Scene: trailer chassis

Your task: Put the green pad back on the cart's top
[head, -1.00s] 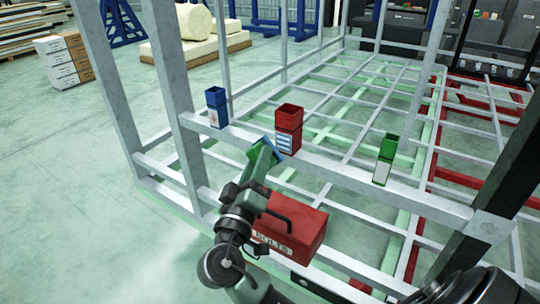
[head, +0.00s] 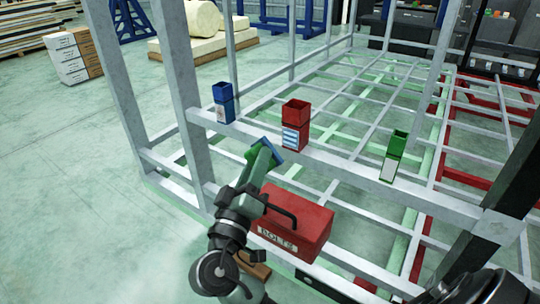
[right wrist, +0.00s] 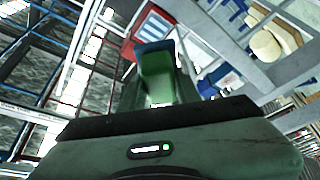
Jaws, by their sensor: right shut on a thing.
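My right gripper (head: 262,158) is shut on the green pad (head: 253,154), with a blue face or edge (head: 272,150) showing at its tip. It holds this in the air in front of the pale metal frame's near rail. In the right wrist view the green piece (right wrist: 158,78) stands straight out from the gripper, with blue at its far end. I cannot make out the cart's top for certain. A small brown edge (head: 254,266) shows beside my arm, low in the head view. My left gripper is not in view.
A red box marked BOLTS (head: 296,226) sits close to the right of my arm. Blue (head: 223,103), red (head: 295,126) and green (head: 394,157) bins stand on the frame's rail (head: 340,175). Open floor (head: 90,210) lies to the left.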

